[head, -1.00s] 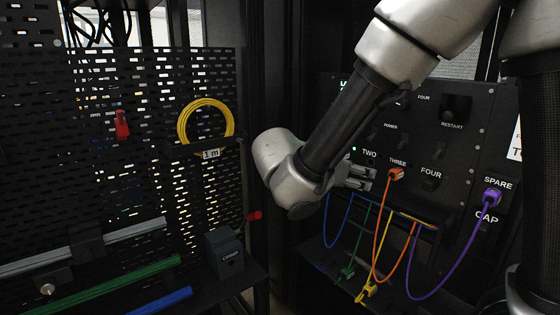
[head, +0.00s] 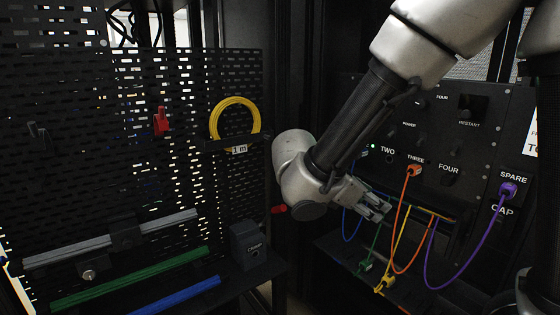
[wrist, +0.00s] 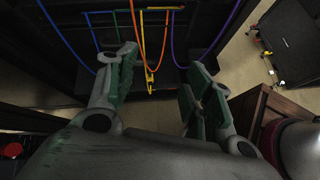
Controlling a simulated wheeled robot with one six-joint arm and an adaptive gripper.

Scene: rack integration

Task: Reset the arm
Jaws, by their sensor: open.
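My arm reaches down from the upper right in the head view. My gripper (head: 375,208) is open and empty in front of the lower part of the black panel (head: 425,125). In the wrist view my gripper (wrist: 158,80) shows two spread fingers with nothing between them. Beyond the fingertips hang several cables. The orange cable (head: 402,215) is plugged in below the label THREE, and the purple cable (head: 450,270) is plugged in at SPARE. Loose ends of the green cable (head: 366,264) and yellow cable (head: 386,283) hang below my gripper.
A perforated board (head: 80,150) stands on the left with a yellow cable coil (head: 235,105) and a red clip (head: 161,121). A crimp box (head: 250,245) and grey, green and blue bars lie below. A brown cabinet (wrist: 265,115) is at right in the wrist view.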

